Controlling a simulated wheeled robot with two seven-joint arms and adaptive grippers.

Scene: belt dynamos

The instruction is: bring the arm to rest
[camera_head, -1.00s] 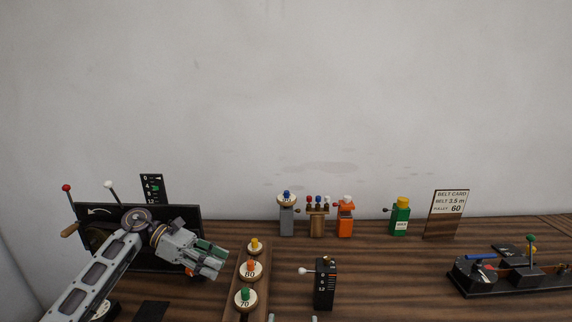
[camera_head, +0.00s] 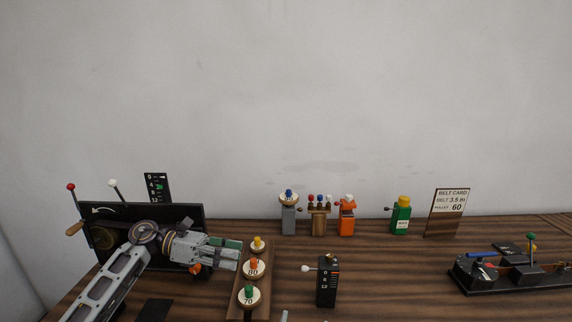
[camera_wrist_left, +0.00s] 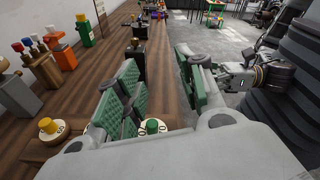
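My left gripper (camera_head: 238,254) is level in front of the right edge of the black panel machine (camera_head: 100,236), its tips near the wooden rack of pulleys. In the left wrist view its green-padded fingers (camera_wrist_left: 160,98) stand apart with nothing held between them. A grey tip of what looks like my right gripper (camera_head: 284,316) shows at the bottom edge of the head view; its fingers' state is unclear. The rack (camera_head: 237,299) carries pulleys with yellow (camera_head: 257,242), orange (camera_head: 254,263) and green (camera_head: 249,291) knobs.
A black scale box with a white-tipped lever (camera_head: 326,282) stands right of the rack. Grey (camera_head: 289,220), orange (camera_head: 347,222) and green (camera_head: 400,218) posts and the belt card (camera_head: 447,212) line the back. A black-based device (camera_head: 515,277) sits far right. Bare table lies between.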

